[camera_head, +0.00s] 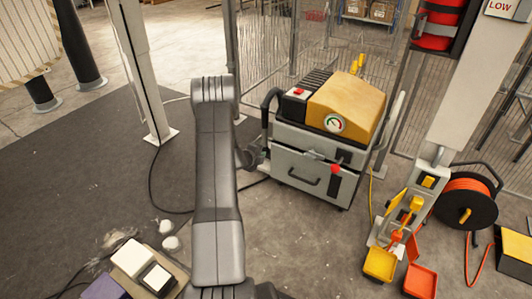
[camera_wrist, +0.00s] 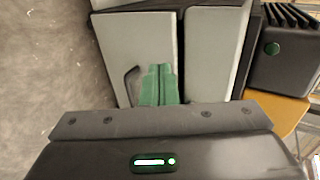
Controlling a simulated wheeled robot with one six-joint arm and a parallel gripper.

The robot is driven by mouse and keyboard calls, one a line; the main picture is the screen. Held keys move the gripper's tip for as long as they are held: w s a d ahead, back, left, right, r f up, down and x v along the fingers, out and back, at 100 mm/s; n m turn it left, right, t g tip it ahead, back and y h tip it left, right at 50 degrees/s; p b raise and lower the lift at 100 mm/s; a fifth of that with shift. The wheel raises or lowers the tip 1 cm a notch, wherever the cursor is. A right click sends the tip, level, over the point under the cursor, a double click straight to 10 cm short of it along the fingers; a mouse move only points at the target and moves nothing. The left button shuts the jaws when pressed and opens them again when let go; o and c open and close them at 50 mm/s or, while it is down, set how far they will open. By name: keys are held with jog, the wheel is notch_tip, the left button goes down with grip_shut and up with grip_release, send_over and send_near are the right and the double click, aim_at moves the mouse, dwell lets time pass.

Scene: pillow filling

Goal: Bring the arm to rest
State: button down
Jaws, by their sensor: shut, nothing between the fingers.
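My grey arm (camera_head: 215,160) rises from the bottom middle of the head view and bends at a joint near the top. My gripper (camera_head: 254,156) is partly visible just right of the arm, in front of the left side of the grey machine cabinet. In the wrist view my gripper (camera_wrist: 160,72) shows two green fingers together, with nothing between them. Behind them are the grey cabinet panels (camera_wrist: 215,50) with dark edges. I cannot tell how far the fingertips are from the cabinet.
A cabinet machine (camera_head: 345,105) with yellow cover and gauge stands right of my arm. A white post (camera_head: 145,75) is at left. An orange cable reel (camera_head: 468,200) and a yellow tray (camera_head: 380,264) stand at right. Dark floor mat (camera_head: 75,165) at left is mostly clear.

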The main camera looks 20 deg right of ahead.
jog(key=shift+s+a+r, duration=0.25)
jog(key=shift+s+a, duration=0.05)
jog(key=shift+s, duration=0.05)
